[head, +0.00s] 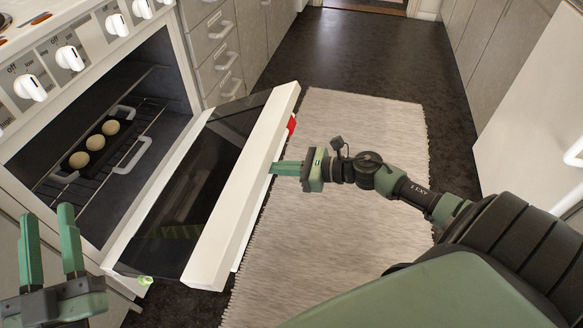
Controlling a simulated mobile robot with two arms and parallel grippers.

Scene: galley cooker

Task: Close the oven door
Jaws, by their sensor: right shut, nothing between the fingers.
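The oven door (243,190) is partly open, tilted out from the cooker, with a white frame and a dark glass panel. The oven cavity (160,75) is open to view. My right gripper (275,168) is shut and empty, at the outer side of the door near its top edge; I cannot tell whether it touches the door. My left gripper (52,222) is open and empty at the lower left, in front of the cooker, its two green fingers pointing up and apart.
Inside the oven, a dark tray (75,160) with three pale round buns rests on a wire rack (150,108). White knobs (70,58) line the cooker front. Drawers (215,50) stand beyond the cooker. A light rug (355,130) covers the clear floor right of the door.

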